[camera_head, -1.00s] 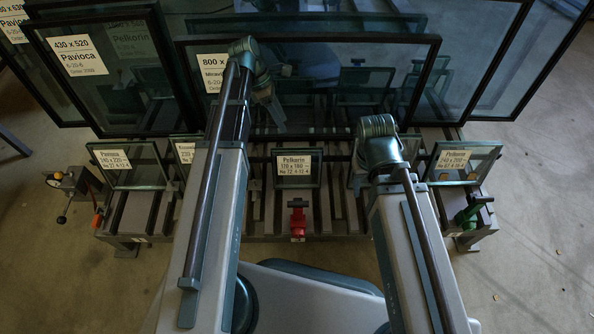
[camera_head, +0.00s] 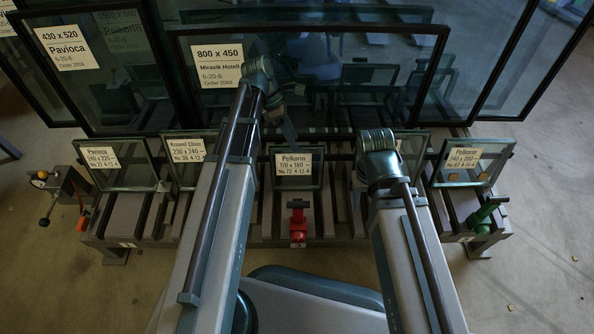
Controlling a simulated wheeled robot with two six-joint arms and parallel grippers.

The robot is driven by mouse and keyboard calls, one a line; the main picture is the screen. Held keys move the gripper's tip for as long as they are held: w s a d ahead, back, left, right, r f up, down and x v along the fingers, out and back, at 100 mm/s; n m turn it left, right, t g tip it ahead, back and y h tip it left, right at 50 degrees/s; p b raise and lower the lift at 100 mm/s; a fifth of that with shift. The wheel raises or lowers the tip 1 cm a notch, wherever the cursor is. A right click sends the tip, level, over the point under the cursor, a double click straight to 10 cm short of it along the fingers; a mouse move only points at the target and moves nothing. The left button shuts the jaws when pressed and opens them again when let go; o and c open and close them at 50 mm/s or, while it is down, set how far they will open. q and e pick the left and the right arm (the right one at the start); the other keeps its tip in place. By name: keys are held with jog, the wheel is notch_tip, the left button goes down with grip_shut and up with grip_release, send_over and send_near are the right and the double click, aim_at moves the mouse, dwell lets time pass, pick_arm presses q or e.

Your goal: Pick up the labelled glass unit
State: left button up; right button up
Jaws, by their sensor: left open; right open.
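Several labelled glass units stand upright in a rack. The small Pelkorin 120 x 180 unit (camera_head: 293,174) is in the front row near the middle. Other small labelled units stand at the front left (camera_head: 117,176), beside my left arm (camera_head: 186,174) and at the front right (camera_head: 470,174). A large 800 x 450 unit (camera_head: 330,112) stands behind them. My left gripper (camera_head: 286,125) shows small and dark beyond my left arm's elbow, in front of the large unit, with no glass seen in it. My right gripper is hidden behind my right arm.
A red clamp (camera_head: 297,214) is at the front middle of the rack, a green one (camera_head: 484,211) at the right. A device with a lever (camera_head: 58,190) stands at the left. Larger panes (camera_head: 105,55) fill the back.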

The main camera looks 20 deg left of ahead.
aim_at(297, 169)
pick_arm(q)
jog(key=b+x, duration=0.1)
jog(key=x, duration=0.1)
jog(key=b+x, duration=0.2)
jog(key=shift+a, duration=0.25)
jog(key=shift+d+f+b, duration=0.2)
jog(key=shift+f+b, duration=0.1)
jog(key=shift+f, duration=0.05)
jog(key=shift+r, duration=0.1)
jog(key=shift+f, duration=0.25)
grip_shut()
jog(key=shift+w, duration=0.15)
dwell(1.2)
